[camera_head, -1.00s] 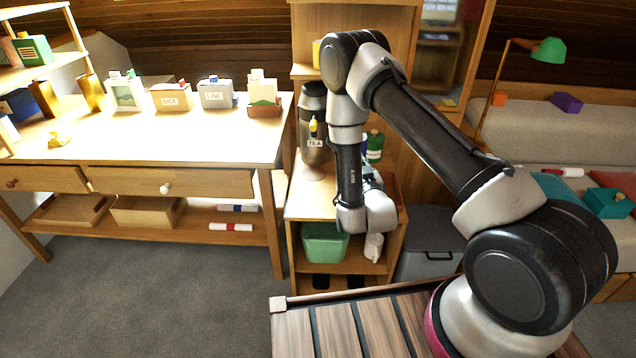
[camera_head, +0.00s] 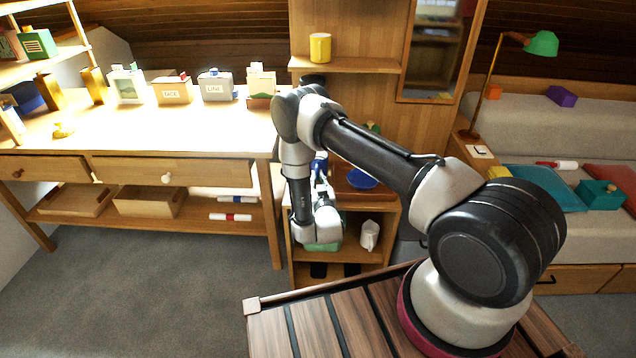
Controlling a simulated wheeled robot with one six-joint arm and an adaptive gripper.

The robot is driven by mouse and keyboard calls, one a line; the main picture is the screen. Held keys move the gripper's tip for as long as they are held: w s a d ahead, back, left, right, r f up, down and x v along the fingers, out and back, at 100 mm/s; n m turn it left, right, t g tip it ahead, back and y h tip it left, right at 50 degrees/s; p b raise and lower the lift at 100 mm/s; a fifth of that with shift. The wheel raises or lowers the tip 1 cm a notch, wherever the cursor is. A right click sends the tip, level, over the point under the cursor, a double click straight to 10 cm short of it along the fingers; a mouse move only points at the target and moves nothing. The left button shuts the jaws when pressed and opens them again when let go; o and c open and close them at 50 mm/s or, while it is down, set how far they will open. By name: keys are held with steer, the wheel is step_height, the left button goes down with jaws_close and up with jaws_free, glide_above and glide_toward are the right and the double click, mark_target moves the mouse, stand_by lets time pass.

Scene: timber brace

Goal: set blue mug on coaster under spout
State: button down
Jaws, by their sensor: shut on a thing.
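My gripper (camera_head: 322,187) is partly hidden behind my own wrist, in front of the small wooden cabinet. It is shut on the blue mug (camera_head: 319,165), of which only a small blue patch shows beside my arm.
A blue bowl (camera_head: 361,178) sits on the cabinet top, right of my gripper. A white jug (camera_head: 369,235) and a green bin (camera_head: 322,246) are on the shelf below. A yellow mug (camera_head: 320,47) stands on the upper shelf. The workbench (camera_head: 200,130) is at left.

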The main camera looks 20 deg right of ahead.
steer(key=shift+f, duration=0.5)
steer(key=c, duration=1.5)
jaws_free()
steer(key=shift+f, duration=0.1)
